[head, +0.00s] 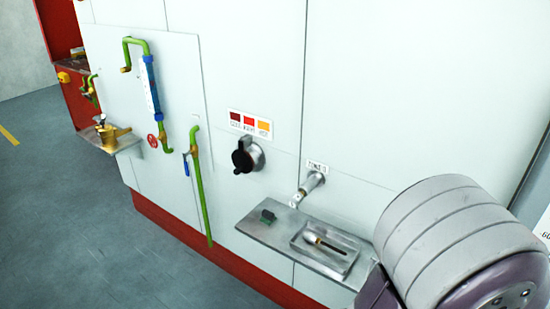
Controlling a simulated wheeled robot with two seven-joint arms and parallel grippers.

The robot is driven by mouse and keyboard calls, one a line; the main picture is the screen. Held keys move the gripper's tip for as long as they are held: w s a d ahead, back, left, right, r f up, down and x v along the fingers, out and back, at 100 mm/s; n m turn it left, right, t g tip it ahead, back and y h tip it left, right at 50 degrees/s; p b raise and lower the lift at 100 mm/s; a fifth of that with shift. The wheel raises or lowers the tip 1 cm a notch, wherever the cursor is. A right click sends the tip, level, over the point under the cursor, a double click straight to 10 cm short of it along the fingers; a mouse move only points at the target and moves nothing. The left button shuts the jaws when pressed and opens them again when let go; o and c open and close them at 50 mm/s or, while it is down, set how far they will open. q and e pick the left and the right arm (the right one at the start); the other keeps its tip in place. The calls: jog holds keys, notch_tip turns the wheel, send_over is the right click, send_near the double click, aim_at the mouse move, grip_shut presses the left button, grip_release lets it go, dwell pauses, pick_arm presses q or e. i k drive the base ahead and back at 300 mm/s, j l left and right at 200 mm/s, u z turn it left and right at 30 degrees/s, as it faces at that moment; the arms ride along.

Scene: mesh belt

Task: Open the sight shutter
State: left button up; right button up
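The sight shutter appears to be the black round cover (243,157) on a metal port in the pale wall panel. It sits below a label strip with dark red, red and orange patches (249,124). The black cover lies over the port's face, and a silver rim shows at its right side. A link of my own arm fills the lower right, well apart from the cover. No fingertips of either gripper show.
Green pipes (199,185) run left of the port. Floor is clear at left.

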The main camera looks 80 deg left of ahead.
aim_at(243, 164)
jog(key=j+u, duration=0.1)
jog(key=u, duration=2.85)
jog(key=i+j+z, duration=0.1)
jog(key=i+j, duration=0.15)
jog(key=i, duration=0.3)
jog(key=i+j+z, duration=0.1)
jog(key=i+j, duration=0.15)
jog(key=i, duration=0.25)
jog(key=i+j+z, duration=0.1)
jog(key=i+j, duration=0.25)
jog(key=i, duration=0.2)
